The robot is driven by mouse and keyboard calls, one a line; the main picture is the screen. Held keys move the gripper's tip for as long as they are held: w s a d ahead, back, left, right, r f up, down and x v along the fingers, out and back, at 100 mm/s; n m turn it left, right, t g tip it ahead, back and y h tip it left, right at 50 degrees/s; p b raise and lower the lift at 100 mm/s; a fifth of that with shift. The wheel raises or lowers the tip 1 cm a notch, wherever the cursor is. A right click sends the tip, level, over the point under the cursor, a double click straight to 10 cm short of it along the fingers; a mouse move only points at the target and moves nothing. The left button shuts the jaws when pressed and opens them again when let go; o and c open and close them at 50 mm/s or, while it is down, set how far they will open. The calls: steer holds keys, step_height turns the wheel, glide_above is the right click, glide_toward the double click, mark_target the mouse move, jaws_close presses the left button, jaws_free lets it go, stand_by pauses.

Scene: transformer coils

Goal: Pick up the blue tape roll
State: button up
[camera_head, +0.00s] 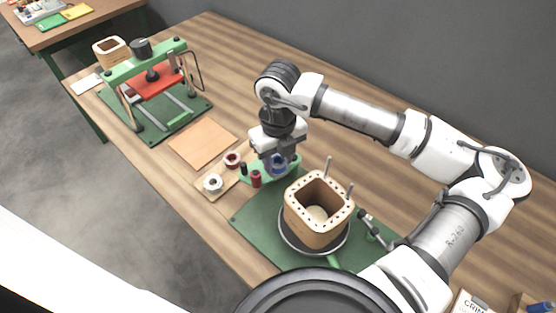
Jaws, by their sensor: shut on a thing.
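The blue tape roll (279,166) is at my gripper (278,158), near the middle of the table. My gripper points down and is shut on the blue tape roll. The roll looks held just above or at the green holder (291,173); I cannot tell whether it still touches it. The fingers partly hide the roll.
A red roll (233,159) and a white roll (213,183) lie on a small wooden board left of my gripper. A wooden coil former (319,205) with two upright rods stands close in front. A green press (150,80) stands at the left. A flat brown sheet (202,143) lies between.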

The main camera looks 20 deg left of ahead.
step_height(320, 180, up, 19)
steer(key=b, duration=0.3)
steer(key=shift+r+b, duration=0.2)
steer(key=shift+b, duration=0.15)
steer(key=shift+f, duration=0.1)
